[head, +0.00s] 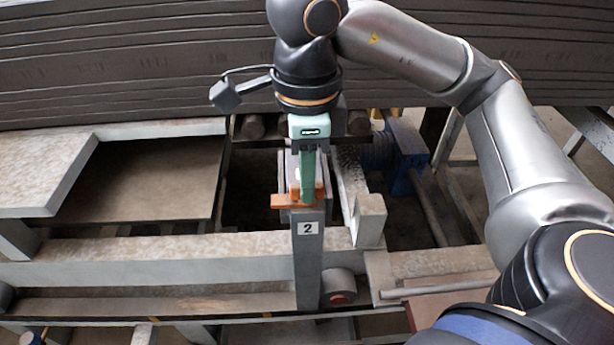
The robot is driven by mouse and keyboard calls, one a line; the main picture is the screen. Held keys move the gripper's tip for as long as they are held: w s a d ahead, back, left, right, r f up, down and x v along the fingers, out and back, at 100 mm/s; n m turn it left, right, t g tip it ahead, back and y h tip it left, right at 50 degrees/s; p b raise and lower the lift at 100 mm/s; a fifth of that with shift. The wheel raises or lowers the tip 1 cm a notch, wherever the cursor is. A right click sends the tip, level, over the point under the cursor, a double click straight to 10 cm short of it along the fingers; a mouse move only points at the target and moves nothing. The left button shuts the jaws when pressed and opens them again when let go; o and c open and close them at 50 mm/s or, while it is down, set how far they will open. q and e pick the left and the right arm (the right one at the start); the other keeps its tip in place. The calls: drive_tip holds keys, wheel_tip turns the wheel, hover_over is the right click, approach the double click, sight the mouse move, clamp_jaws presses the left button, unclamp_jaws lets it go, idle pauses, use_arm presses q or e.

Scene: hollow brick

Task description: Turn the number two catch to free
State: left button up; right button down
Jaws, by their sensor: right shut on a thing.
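The number two catch (283,201) is a small orange piece on top of a grey upright post that carries a white plate with the number 2 (308,228). Its orange arm points to the left in the head view. My right gripper (308,197) comes down on it from above, with green fingers, and is shut on the catch. The fingers hide the middle of the catch, and its free or locked marking cannot be read. My left gripper is not in view.
Grey beams (170,258) run across the front. A metal plate (141,178) lies at the left, and a blue motor-like part (406,152) stands right of the gripper. Stacked dark boards (130,60) fill the back. A dark gap lies left of the post.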

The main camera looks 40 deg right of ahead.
idle(0.4)
drive_tip(key=c, duration=0.9)
unclamp_jaws()
drive_tip(key=shift+r, duration=0.15)
wheel_tip(320, 180, up, 12)
drive_tip(key=p, duration=0.3)
drive_tip(key=shift+r, duration=0.15)
